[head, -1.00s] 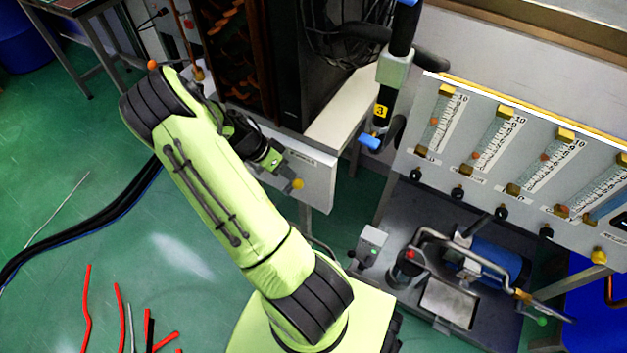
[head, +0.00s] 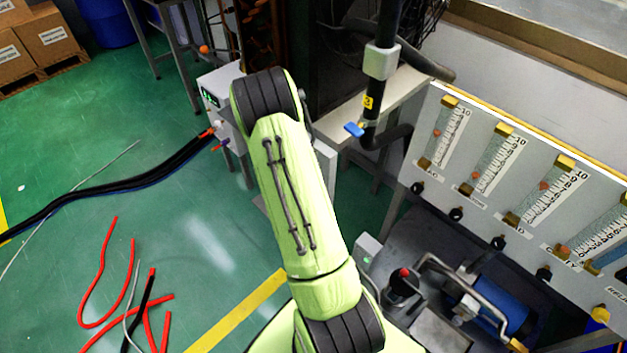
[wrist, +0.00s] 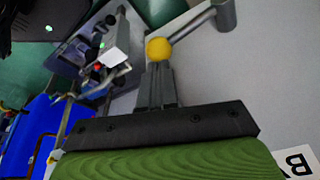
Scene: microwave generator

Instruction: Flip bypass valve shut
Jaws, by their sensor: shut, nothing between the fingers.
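In the wrist view, a yellow ball knob (wrist: 158,49) sits on the end of a grey lever (wrist: 190,26). The lever runs up and right to a round grey post (wrist: 226,14) on a pale panel. My gripper (wrist: 156,72) is shut and empty, its tips right at the knob; I cannot tell whether they touch it. A white label (wrist: 297,162) with a large "B" is partly cut off at the lower right.
In the head view, a gauge panel (head: 477,228) stands at the right, with a blue motor-like cylinder (head: 503,302) below. A black pipe with a blue handle (head: 355,130) stands right of my arm. Black cables (head: 120,185) and red tubes (head: 120,275) lie on the green floor.

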